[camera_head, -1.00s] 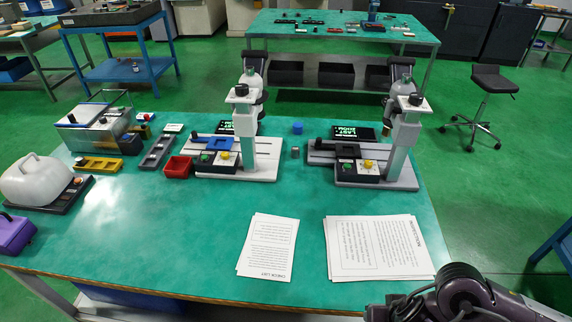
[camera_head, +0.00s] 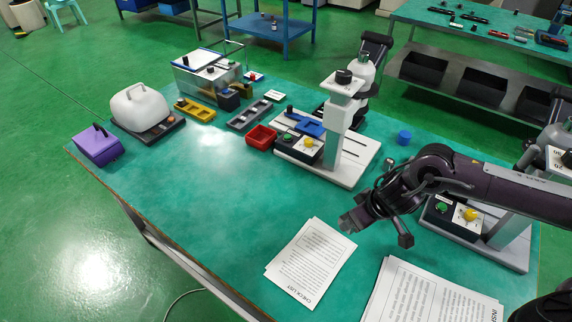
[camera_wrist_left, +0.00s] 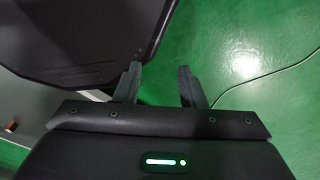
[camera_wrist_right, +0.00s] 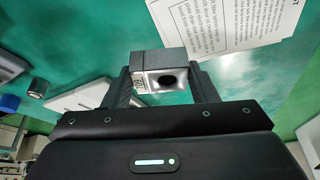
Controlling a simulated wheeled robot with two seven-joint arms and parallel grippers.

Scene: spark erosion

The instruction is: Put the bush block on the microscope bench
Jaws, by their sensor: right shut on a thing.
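A grey block with a dark round hole and a small label, which I take for the bush block (camera_wrist_right: 162,66), sits between the fingers of my right gripper (camera_wrist_right: 162,88), which is shut on it. In the head view my right gripper (camera_head: 358,215) is above the green-topped bench (camera_head: 215,195) that carries the microscopes, near the check list sheet. Whether the block touches the top cannot be told. My left gripper (camera_wrist_left: 159,84) is open and empty over the floor in the left wrist view; it is outside the head view.
A microscope (camera_head: 345,100) stands behind my right arm, and another is partly hidden at the right. A check list (camera_head: 312,262) and a second sheet (camera_head: 430,295) lie in front. A red bin (camera_head: 261,136), white case (camera_head: 140,107) and purple item (camera_head: 98,145) stand left. The front-left top is clear.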

